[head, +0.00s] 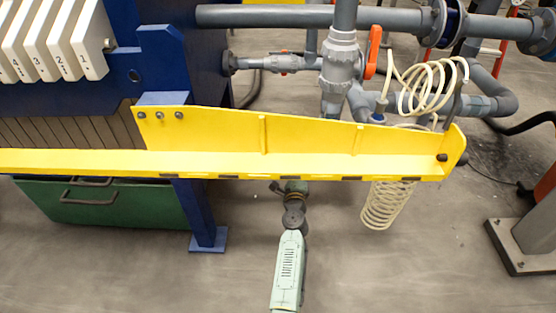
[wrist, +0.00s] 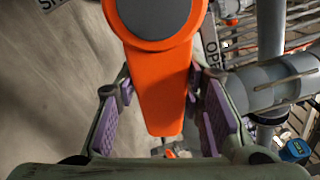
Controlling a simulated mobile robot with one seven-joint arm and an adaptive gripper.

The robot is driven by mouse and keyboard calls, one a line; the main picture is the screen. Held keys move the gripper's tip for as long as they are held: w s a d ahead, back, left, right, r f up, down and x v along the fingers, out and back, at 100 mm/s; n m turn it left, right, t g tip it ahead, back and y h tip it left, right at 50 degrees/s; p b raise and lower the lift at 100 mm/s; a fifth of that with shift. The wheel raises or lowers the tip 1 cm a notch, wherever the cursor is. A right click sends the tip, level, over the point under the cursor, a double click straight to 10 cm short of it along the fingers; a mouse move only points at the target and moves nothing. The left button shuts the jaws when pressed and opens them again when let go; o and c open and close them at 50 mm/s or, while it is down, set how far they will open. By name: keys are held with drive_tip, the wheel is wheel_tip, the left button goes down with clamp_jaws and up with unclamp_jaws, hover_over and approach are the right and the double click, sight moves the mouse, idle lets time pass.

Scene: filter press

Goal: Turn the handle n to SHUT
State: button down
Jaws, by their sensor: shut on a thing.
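In the wrist view an orange handle (wrist: 160,85) with a round grey hub (wrist: 153,14) fills the upper middle. A plate reading "SH" (wrist: 48,4) is cut off at the top left. A plate reading "OPE" (wrist: 212,45) is partly hidden right of the handle. In the head view an orange handle (head: 373,50) stands upright on the grey pipework; I cannot tell if it is the same one. My gripper is not visible there; my arm runs up under the yellow beam.
The yellow beam (head: 300,140) crosses the head view above my arm. A blue press frame (head: 205,220) stands left, grey pipes (head: 290,16) behind, and a pale coiled hose (head: 385,205) hangs right. A grey post foot (head: 520,250) is far right. Bare floor lies in front.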

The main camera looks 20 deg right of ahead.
drive_tip(key=shift+w+a+f+m+b, duration=0.1)
drive_tip(key=shift+a+f+m+b, duration=0.15)
drive_tip(key=shift+f+m, duration=0.3)
drive_tip(key=shift+a+f+m+b, duration=0.1)
drive_tip(key=shift+a+f+m, duration=0.25)
drive_tip(key=shift+m, duration=0.3)
drive_tip(key=w+a+f+m+b, duration=0.1)
drive_tip(key=a+m, duration=0.4)
drive_tip(key=m, duration=0.7)
drive_tip(key=shift+w+a+f+b, duration=0.25)
drive_tip(key=shift+w+f+b, duration=0.05)
drive_tip(key=shift+f, duration=0.45)
drive_tip(key=c, duration=1.2)
unclamp_jaws()
drive_tip(key=shift+c, duration=0.2)
drive_tip(key=shift+o, duration=1)
drive_tip(key=shift+d, duration=0.1)
drive_tip(key=shift+d+r, duration=0.1)
drive_tip(key=shift+s, duration=0.1)
